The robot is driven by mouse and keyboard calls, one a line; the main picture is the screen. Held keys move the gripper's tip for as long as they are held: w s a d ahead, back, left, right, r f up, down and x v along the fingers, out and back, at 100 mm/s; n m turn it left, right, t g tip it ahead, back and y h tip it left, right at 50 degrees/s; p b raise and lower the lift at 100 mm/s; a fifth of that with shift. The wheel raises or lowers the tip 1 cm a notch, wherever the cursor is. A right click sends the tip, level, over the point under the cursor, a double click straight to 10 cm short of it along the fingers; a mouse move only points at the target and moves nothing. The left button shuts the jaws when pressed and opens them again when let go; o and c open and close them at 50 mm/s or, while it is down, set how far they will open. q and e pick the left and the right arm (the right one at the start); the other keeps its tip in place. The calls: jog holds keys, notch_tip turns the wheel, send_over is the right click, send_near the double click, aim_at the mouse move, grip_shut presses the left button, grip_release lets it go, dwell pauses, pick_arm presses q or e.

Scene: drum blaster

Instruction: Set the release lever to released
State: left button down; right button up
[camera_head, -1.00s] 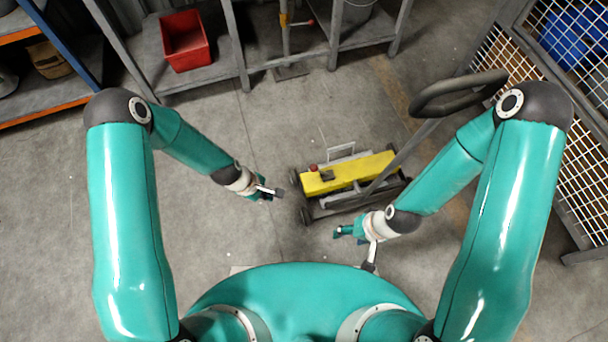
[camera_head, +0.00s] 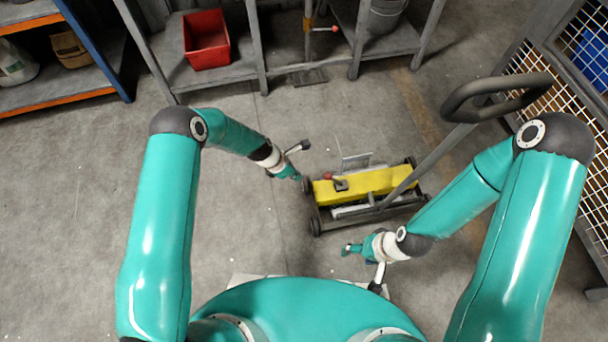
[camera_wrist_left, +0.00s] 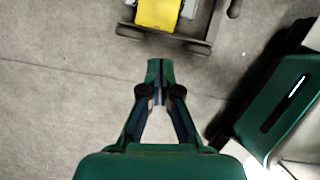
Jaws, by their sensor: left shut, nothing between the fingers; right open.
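A yellow wheeled machine (camera_head: 372,181) with a long dark handle stands on the floor ahead. A red knob (camera_head: 328,175) and a small dark block (camera_head: 341,185) sit on its left end. I cannot tell for certain which part is the release lever. My left gripper (camera_head: 298,178) is just left of the machine's left wheels, apparently apart from it. In the left wrist view the left gripper (camera_wrist_left: 159,80) is shut and empty, with the machine's yellow end (camera_wrist_left: 158,12) beyond its tips. My right gripper (camera_head: 347,249) is open and empty, in front of the machine.
The machine's looped handle (camera_head: 497,96) rises to the right, near my right arm. A red bin (camera_head: 206,40) is on a grey shelf. A wire cage is at right. The floor at left is clear.

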aim_at(334, 180)
pick_arm(q)
jog(key=w+d+f+b, duration=0.3)
jog(key=d+f+b, duration=0.1)
jog(key=d+f, duration=0.3)
jog(key=shift+f, duration=0.25)
jog(key=shift+w+d+r, duration=0.1)
jog(key=shift+w+r, duration=0.05)
dwell(0.3)
